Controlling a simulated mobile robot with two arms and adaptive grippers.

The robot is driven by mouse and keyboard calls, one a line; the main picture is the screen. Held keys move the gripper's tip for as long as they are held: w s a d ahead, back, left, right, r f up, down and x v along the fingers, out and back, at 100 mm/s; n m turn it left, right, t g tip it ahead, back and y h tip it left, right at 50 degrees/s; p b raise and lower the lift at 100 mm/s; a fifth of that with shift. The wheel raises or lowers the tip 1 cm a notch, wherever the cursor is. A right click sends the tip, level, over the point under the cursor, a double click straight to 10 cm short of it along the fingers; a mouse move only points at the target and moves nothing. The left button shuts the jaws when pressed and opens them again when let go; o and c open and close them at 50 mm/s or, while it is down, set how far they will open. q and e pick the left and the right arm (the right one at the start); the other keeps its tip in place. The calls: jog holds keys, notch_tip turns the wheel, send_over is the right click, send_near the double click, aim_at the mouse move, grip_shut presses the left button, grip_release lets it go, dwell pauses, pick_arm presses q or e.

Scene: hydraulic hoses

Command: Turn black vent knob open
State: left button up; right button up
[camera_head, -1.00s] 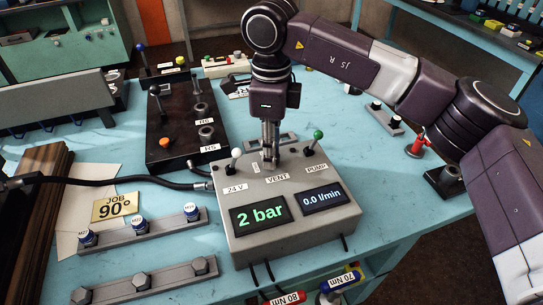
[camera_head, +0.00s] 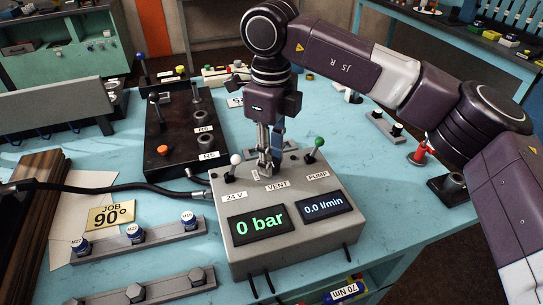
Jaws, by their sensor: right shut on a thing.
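The grey control box (camera_head: 298,240) stands on the bench with the labels 24 V, VENT and PUMP. My right gripper (camera_head: 270,165) points down at the top of the box, behind the VENT label (camera_head: 277,184), and is shut on the black vent knob, which its fingers hide. How far the knob is turned cannot be seen. The left display (camera_head: 258,225) reads 0 bar and the right display (camera_head: 325,204) reads 0.0 l/min. My left gripper is not in view.
A white-tipped lever (camera_head: 236,160) and a green-tipped lever (camera_head: 319,143) flank my right gripper. Bolt rails (camera_head: 137,236) lie at the left.

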jog(key=shift+r, duration=0.1)
jog(key=o, duration=1.2)
jog(key=shift+c, duration=0.2)
notch_tip(320, 180, up, 12)
